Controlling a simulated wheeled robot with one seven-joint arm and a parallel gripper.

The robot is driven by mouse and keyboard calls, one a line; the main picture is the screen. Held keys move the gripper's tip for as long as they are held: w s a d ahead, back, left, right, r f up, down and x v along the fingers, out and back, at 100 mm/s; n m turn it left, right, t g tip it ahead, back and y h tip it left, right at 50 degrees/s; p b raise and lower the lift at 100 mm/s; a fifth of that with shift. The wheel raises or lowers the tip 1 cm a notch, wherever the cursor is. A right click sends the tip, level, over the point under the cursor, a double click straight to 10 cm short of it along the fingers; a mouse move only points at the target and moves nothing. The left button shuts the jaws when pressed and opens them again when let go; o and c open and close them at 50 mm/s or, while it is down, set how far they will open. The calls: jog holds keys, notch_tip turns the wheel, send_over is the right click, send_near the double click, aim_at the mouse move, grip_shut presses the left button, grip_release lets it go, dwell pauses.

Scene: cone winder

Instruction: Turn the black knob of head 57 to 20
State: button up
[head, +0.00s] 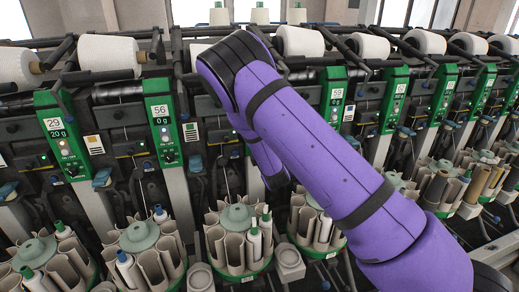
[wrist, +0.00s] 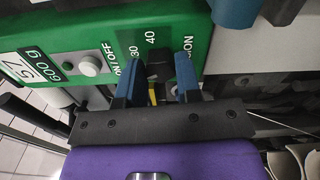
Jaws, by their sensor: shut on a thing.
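In the wrist view, the green panel of head 57 (wrist: 107,28) appears turned on its side, with the labels 57 and 600 g at its left. Its black knob (wrist: 159,70) sits between the blue fingers of my gripper (wrist: 160,62), which is shut on it. The scale numbers 30 and 40 show beside the knob; the 20 is covered or out of sight. A small yellow strip shows between the fingers, but I cannot tell the knob's exact setting. In the head view, my purple arm hides head 57 and my gripper.
A grey ON/OFF button (wrist: 90,66) is on the same panel, left of my fingers. A blue part (wrist: 235,12) stands close at the upper right. In the head view, the panels of head 56 (head: 162,122) and head 59 (head: 335,96) flank my arm, with bobbin holders (head: 238,217) below.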

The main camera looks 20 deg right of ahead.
jog(key=o, duration=0.9)
jog(key=s, duration=1.1)
jog(key=s+d+r+m+g, duration=0.2)
jog(key=s+r+m+g, duration=0.25)
jog(key=r+m, duration=0.35)
jog(key=s+d+r+m+g, duration=0.3)
jog(key=s+r+m, duration=0.25)
jog(key=r, duration=0.45)
jog(key=s+r+m+g, duration=0.1)
jog(key=s+r+m, duration=0.1)
jog(key=s, duration=0.7)
jog(key=s+d+r+m+g, duration=0.1)
jog(key=s+r+g, duration=0.1)
jog(key=s+r, duration=0.3)
jog(key=s+r+m+g, duration=0.2)
jog(key=s+r, duration=0.1)
jog(key=s, duration=1)
jog(key=shift+s+d+r+m, duration=0.3)
jog(key=shift+d+m, duration=0.05)
jog(key=shift+d, duration=0.05)
